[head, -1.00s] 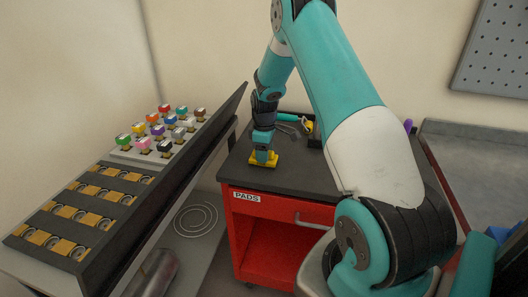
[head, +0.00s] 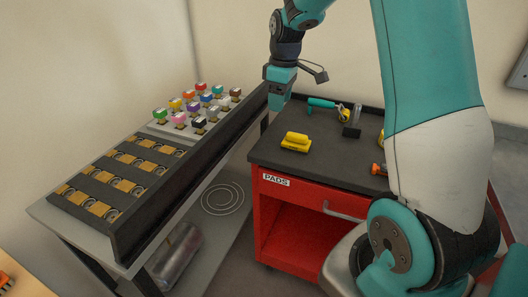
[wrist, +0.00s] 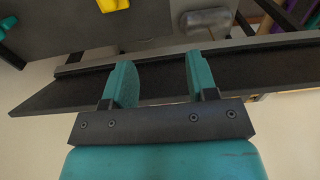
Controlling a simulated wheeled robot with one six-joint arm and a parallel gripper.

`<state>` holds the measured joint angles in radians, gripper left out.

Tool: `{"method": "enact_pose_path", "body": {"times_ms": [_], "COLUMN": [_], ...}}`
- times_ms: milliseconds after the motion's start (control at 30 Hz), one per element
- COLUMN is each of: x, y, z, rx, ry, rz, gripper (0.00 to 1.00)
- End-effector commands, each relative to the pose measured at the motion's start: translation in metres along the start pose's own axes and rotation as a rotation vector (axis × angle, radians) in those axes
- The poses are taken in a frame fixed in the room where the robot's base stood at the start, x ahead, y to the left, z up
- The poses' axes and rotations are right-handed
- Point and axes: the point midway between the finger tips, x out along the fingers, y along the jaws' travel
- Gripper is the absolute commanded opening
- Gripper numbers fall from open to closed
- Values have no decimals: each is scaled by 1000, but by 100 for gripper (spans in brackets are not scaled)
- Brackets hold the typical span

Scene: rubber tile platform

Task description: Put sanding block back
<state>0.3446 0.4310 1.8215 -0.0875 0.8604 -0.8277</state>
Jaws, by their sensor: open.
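The yellow sanding block (head: 296,141) lies on the dark top of the red cart (head: 330,170), near its left front, above the "PADS" label. My gripper (head: 279,104) is open and empty, raised above and to the left of the block, near the back end of the sloped rack. In the wrist view my gripper (wrist: 154,78) shows its two teal fingers apart with nothing between them. A yellow piece, likely the block (wrist: 114,4), is cut off at the top edge there.
A sloped rack (head: 192,180) with a tall dark side wall stands left of the cart, carrying several coloured small pieces and tan rollers. A teal-handled tool (head: 322,103) and an orange item (head: 379,168) lie on the cart. The cart's front middle top is clear.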

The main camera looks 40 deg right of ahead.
Motion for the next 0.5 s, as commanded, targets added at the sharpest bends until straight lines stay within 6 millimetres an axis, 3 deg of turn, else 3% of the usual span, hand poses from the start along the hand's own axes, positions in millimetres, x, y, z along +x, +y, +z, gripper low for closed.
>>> {"method": "enact_pose_path", "body": {"times_ms": [33, 133, 200, 300, 400, 500], "x": [-17, -39, -50, -57, -59, -58], "y": [-48, -146, -212, -289, -339, -366], "z": [-14, -23, -14, 13, 42, 62], "rx": [-26, -46, -56, -65, -68, -66], "ry": [31, 88, 118, 142, 147, 143], "rz": [-11, -61, -109, -180, -239, -277], "gripper": [53, 53, 53, 53, 53, 53]}}
